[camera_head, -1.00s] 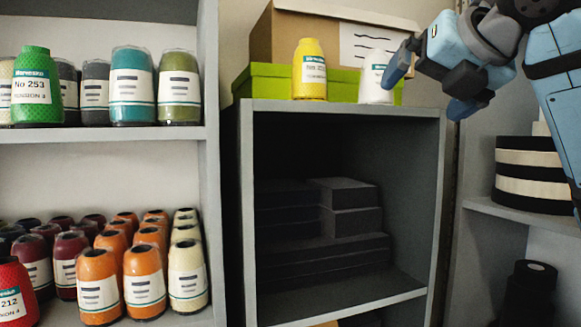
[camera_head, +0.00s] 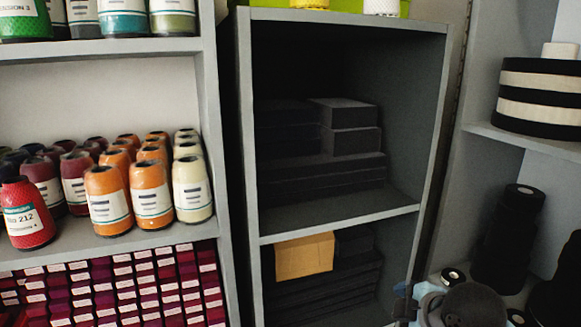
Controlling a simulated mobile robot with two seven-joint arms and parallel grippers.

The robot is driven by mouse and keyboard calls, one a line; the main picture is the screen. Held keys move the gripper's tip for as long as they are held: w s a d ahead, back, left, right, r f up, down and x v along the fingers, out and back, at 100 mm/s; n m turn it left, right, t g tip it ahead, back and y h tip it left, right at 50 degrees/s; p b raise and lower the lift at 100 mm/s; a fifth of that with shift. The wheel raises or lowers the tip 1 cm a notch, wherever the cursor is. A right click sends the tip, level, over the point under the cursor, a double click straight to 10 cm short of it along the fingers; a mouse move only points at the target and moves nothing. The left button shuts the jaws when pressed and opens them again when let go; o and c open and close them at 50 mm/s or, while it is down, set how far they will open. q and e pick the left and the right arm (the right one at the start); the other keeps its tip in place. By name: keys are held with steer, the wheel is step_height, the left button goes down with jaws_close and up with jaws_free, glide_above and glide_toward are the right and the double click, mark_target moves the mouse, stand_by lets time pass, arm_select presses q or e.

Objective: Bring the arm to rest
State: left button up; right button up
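Part of my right arm (camera_head: 465,303) shows at the bottom edge, right of centre, with a dark round joint and light blue pieces. It is low in front of the grey cabinet's lower right corner. The fingers cannot be made out clearly, and the rest of the arm is cut off by the frame. I see nothing held. My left arm and gripper are not in view.
The grey cabinet (camera_head: 335,229) holds black boxes (camera_head: 345,143) and a tan box (camera_head: 304,256). A yellow cone (camera_head: 310,3) and a white cone (camera_head: 381,6) stand on top. Thread cones fill the left shelf (camera_head: 120,245); black rolls (camera_head: 509,225) stand at right.

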steer(key=s+d+f+m+g+h, duration=0.1)
steer(key=s+d+f+m+g, duration=0.15)
steer(key=s+f+m, duration=0.6)
steer(key=s+d+f+m+g+h, duration=0.2)
steer(key=s+d+f+m, duration=0.2)
steer(key=s+f, duration=0.9)
steer(key=w+a+f+t+y+p, duration=0.1)
steer(key=w+a+f+t+y, duration=0.2)
steer(key=a+f+t, duration=0.3)
step_height(320, 180, down, 3)
steer(key=shift+f+t, duration=0.15)
steer(key=shift+t, duration=0.8)
